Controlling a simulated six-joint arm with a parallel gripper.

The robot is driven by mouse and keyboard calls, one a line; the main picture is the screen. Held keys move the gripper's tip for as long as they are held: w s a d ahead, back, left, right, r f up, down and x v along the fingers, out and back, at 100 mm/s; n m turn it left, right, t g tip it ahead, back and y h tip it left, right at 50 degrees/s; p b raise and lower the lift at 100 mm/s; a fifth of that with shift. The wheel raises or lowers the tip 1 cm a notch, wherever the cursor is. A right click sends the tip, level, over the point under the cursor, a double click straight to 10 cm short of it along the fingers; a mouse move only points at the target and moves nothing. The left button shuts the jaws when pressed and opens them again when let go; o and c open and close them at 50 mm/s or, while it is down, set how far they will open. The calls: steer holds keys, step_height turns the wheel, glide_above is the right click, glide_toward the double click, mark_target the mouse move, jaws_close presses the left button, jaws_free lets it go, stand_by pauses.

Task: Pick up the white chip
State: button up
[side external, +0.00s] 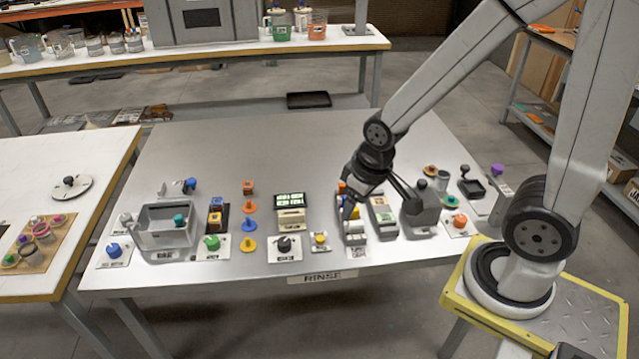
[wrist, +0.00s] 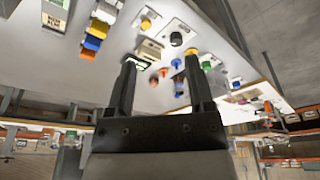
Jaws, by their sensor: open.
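My gripper (side external: 382,208) is open, with its fingers spread above the right-middle of the metal table; it also shows in the wrist view (wrist: 160,62). No chip is between the fingers. In the side view, my gripper partly covers this row, and I cannot clearly pick out the white chip there.
A grey-green block holder (side external: 382,216) and a grey dispenser (side external: 421,212) stand close to my gripper's right finger. A display box (side external: 290,208), knobs and a grey bin (side external: 165,228) stand farther left. The back of the metal table (side external: 250,140) is clear.

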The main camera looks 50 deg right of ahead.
steer(key=n+g, duration=0.3)
steer(key=n, duration=0.6)
glide_above(357, 223)
step_height(357, 223, down, 10)
steer(key=shift+a+r, duration=0.1)
steer(key=shift+f, duration=1.35)
steer(key=shift+f, duration=0.1)
steer(key=shift+f, duration=2.5)
jaws_close()
